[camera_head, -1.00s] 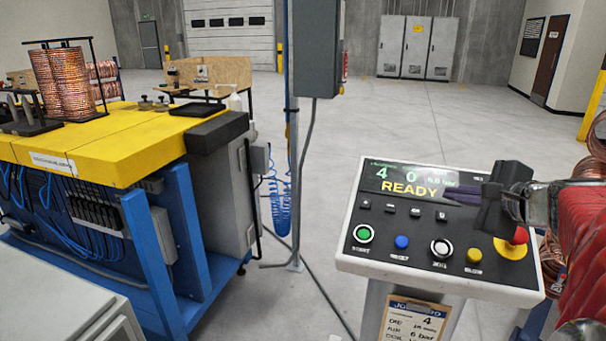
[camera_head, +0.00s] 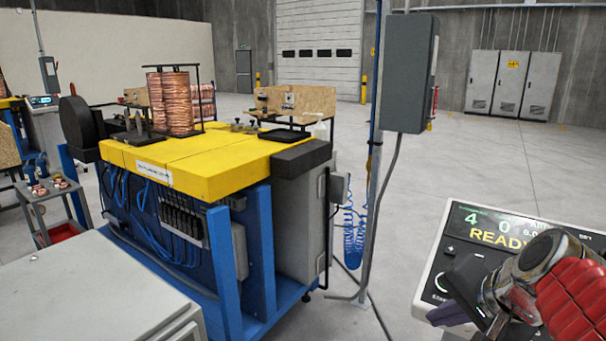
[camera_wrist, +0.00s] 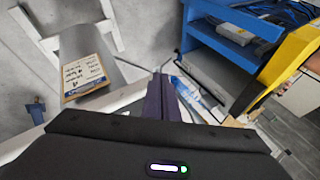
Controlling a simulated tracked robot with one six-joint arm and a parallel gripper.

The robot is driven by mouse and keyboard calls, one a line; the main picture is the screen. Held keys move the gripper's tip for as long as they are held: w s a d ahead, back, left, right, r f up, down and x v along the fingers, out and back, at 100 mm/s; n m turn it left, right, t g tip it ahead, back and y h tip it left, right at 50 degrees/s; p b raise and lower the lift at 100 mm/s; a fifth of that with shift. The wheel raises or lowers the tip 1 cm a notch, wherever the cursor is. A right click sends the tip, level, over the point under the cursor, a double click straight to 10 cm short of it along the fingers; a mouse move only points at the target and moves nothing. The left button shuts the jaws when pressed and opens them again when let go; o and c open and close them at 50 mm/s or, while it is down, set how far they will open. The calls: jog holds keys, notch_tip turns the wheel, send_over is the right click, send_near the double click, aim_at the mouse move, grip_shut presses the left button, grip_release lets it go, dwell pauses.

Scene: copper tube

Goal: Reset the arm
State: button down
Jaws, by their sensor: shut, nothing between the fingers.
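My gripper (camera_head: 447,314) is at the lower right of the head view, on my red-sleeved arm, in front of the control panel (camera_head: 458,240). Its dark purple fingers point left and down past the panel's left edge. In the wrist view the two fingers (camera_wrist: 161,98) lie together at the middle, shut and empty. The panel's screen reads "READY" in part; my arm hides most of its buttons. A paper job card (camera_wrist: 86,77) on the panel's stand shows at the left of the wrist view.
A yellow-topped workbench (camera_head: 205,160) with a blue frame stands left of centre, bearing a copper coil (camera_head: 171,103). A grey box on a post (camera_head: 410,72) stands between bench and panel. A light cabinet (camera_head: 100,300) fills the lower left. Open floor lies behind the panel.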

jog(key=s+a+f+n+g+h, duration=0.1)
jog(key=s+a+f+n, duration=0.5)
jog(key=s+a+n, duration=0.2)
jog(key=shift+s+f+n+g+h, duration=0.2)
jog(key=shift+s+n+g+h, duration=0.1)
jog(key=shift+s+n, duration=0.9)
